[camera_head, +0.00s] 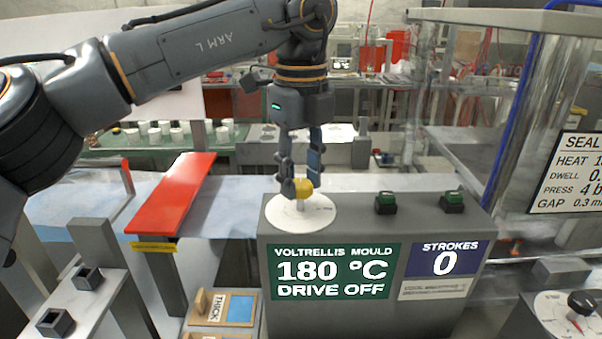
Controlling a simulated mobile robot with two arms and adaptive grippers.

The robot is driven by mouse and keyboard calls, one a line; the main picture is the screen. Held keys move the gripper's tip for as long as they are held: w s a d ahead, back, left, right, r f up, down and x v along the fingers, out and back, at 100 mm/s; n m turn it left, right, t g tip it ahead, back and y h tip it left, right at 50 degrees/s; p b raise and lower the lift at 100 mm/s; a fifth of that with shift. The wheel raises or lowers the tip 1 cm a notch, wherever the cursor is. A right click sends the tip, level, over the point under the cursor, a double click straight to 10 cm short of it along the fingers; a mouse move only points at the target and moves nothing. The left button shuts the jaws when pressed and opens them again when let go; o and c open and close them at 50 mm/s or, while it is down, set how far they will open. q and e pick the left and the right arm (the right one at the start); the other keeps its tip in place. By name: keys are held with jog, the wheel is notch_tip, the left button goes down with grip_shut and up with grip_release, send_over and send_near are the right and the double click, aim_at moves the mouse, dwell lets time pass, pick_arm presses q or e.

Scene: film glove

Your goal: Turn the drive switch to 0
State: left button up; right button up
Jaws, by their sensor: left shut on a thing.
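The drive switch appears to be the yellow knob (303,186) above a round white dial plate (318,215) on top of the grey console (370,210). My left gripper (300,184) points down from above and is shut on the yellow knob. The fingers hide part of the knob, and the dial's marks are too small to read. A green display (334,272) on the console front reads "VOLTRELLIS MOULD 180 °C DRIVE OFF". A blue display (444,259) beside it reads "STROKES 0". My right gripper is not in view.
Two green-topped buttons (386,202) (453,201) stand on the console to the right. A red sloping bar (174,192) is to the left. Another dial with a black knob (581,303) is at the lower right, below a clear guard and sign (568,172).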

aim_at(301, 182)
pick_arm(q)
jog(key=o, duration=1.2)
jog(key=shift+c, duration=0.2)
jog(key=shift+r, duration=0.15)
notch_tip(301, 182, up, 12)
